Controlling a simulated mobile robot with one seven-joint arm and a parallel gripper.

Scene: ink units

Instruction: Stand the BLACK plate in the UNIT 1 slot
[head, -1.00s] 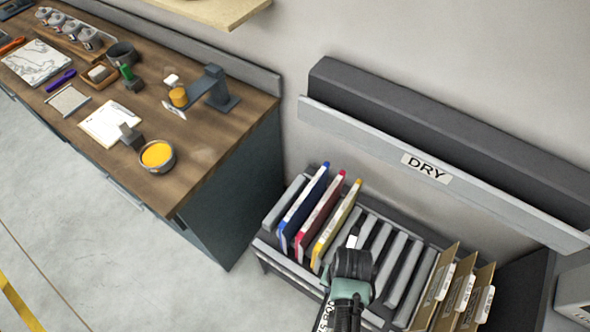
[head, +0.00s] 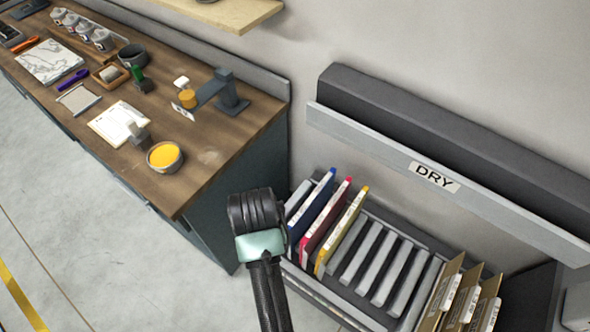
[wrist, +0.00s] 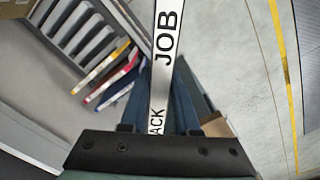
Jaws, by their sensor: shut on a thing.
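My gripper (wrist: 160,135) is shut on a plate, seen edge-on in the wrist view as a long white strip (wrist: 166,45) lettered "JOB" and, partly hidden, "ACK". The strip runs up and away from the jaws. In the head view my gripper's wrist (head: 258,222) hangs in front of the left end of the drying rack; its fingers and the held plate are hidden there. No slot marked UNIT 1 can be made out in either view.
The drying rack (head: 345,295) holds blue (head: 310,215), red (head: 325,222) and yellow (head: 342,230) plates, with empty slots to their right. Cardboard folders (head: 440,295) stand at its right end. A wooden-topped counter (head: 185,195) with tools and an ink bowl stands left; open floor lies before it.

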